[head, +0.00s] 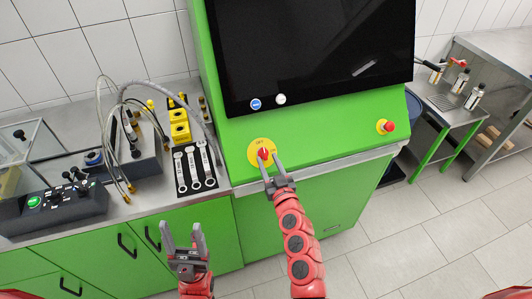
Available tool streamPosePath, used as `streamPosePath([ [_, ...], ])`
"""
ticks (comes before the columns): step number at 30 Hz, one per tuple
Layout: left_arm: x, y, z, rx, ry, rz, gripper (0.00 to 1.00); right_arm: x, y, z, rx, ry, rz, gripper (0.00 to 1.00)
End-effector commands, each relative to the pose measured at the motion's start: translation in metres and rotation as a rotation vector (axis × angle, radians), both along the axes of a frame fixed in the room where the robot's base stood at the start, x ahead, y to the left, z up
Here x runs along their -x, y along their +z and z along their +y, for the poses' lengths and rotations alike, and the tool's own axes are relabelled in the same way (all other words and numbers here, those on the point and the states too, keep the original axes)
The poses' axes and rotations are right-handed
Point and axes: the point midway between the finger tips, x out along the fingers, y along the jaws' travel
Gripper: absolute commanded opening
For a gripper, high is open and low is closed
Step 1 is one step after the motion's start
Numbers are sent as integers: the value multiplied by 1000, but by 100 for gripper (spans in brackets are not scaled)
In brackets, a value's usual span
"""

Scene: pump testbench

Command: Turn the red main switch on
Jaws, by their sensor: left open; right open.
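The red main switch (263,153) sits on a round yellow plate (256,161) on the green sloped panel of the testbench (320,142), below the screen's left part. Part of the plate and the switch is hidden by my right gripper. My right gripper (264,166) is open, with its fingertips at the switch, one on either side of it in the picture. I cannot tell whether the fingers touch the switch. My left gripper (182,233) is open and empty, pointing up in front of the green cabinet, well below and left of the switch.
A dark screen (310,50) stands above the panel. A red button on a yellow base (388,127) is at the panel's right. Wrenches (195,168), yellow blocks (179,125), hoses and a control box (55,208) crowd the left worktop. A steel table with bottles (473,98) stands right.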

Motion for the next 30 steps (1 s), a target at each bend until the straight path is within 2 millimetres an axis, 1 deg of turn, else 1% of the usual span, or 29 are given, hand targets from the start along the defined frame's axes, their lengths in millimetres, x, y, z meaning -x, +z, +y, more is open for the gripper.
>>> streamPosePath([
  [3, 0, 4, 0, 0, 0, 0, 63, -14, 1, 6, 1, 3, -1, 48],
  [6, 0, 5, 0, 0, 0, 0, 63, -21, 1, 8, -1, 3, -1, 48],
  [10, 0, 5, 0, 0, 0, 0, 63, -24, 0, 8, 0, 1, 0, 48],
  [17, 0, 5, 0, 0, 0, 0, 63, -25, 0, 8, 0, 1, 0, 48],
  [18, 0, 5, 0, 0, 0, 0, 63, -25, 0, 8, 0, 1, 0, 44],
  [20, 0, 5, 0, 0, 0, 0, 63, -25, 0, 8, 0, 1, 0, 33],
  [21, 0, 5, 0, 0, 0, 0, 63, -25, 0, 8, 0, 1, 0, 26],
  [25, 0, 5, 0, 0, 0, 0, 63, -25, 0, 8, 0, 1, 0, 2],
  [26, 0, 5, 0, 0, 0, 0, 63, -25, -1, 8, 0, 1, 0, 0],
  [30, 0, 5, 0, 0, 0, 0, 63, -25, -1, 8, 0, 1, 1, 0],
])
